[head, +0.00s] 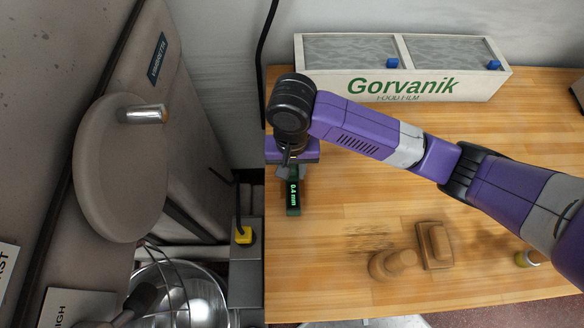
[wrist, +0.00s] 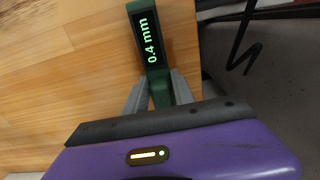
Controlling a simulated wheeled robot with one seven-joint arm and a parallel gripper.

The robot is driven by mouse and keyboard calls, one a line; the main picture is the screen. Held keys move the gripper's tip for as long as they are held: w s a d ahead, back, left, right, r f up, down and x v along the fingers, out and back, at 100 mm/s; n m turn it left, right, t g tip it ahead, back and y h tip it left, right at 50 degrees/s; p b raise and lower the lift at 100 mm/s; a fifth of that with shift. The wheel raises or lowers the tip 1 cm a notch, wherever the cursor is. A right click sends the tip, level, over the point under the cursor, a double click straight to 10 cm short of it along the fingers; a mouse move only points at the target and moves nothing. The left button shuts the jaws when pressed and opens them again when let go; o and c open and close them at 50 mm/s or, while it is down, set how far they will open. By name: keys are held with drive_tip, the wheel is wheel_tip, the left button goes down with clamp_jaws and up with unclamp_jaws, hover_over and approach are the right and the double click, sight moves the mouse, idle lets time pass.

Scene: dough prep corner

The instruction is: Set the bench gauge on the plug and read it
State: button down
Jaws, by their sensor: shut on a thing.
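The bench gauge (head: 293,192) is a dark green bar with a lit display reading "0.4 mm". In the wrist view the gauge (wrist: 151,45) points away from my gripper (wrist: 160,95), whose two fingers are shut on its near end. In the head view my gripper (head: 289,168) holds it over the left part of the wooden bench; I cannot tell if it touches the bench. The gauge's near end is partly hidden by the fingers.
A Gorvanik film box (head: 403,85) stands at the bench's back. A brown knobbed piece (head: 392,265), a brown block (head: 435,245) and a small jar (head: 528,259) are at the front. A large mixer (head: 120,170) with a steel bowl (head: 185,300) stands left. The bench centre is clear.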

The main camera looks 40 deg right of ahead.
drive_tip(key=shift+f+b, duration=0.45)
drive_tip(key=shift+f, duration=0.2)
idle(0.3)
drive_tip(key=c, duration=1)
unclamp_jaws()
drive_tip(key=shift+o, duration=0.2)
drive_tip(key=shift+r+p, duration=1.2)
drive_tip(key=shift+r, duration=2.8)
